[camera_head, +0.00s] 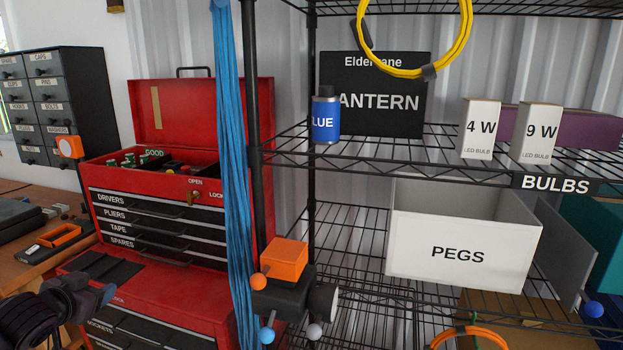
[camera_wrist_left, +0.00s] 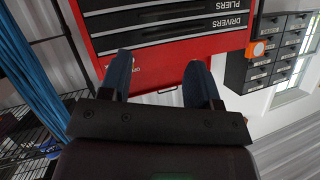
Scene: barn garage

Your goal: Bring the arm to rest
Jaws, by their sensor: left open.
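My left gripper (camera_head: 92,292) is at the lower left of the head view, in front of the red tool chest (camera_head: 195,302). In the left wrist view its two blue-grey fingers (camera_wrist_left: 160,82) stand apart, with nothing between them. The chest's red front and its drawers (camera_wrist_left: 165,22) show beyond the fingertips, and the view is turned over. The gripper looks apart from the chest, though the exact gap cannot be told. My right gripper is in neither view.
A workbench (camera_head: 28,275) with an orange tray (camera_head: 60,236) is at left. A blue cord bundle (camera_head: 231,190) hangs beside the wire shelving (camera_head: 350,240). The shelving holds a PEGS bin (camera_head: 460,255), bulb boxes (camera_head: 480,128) and a blue can (camera_head: 326,120). A small drawer cabinet (camera_head: 55,90) stands at left.

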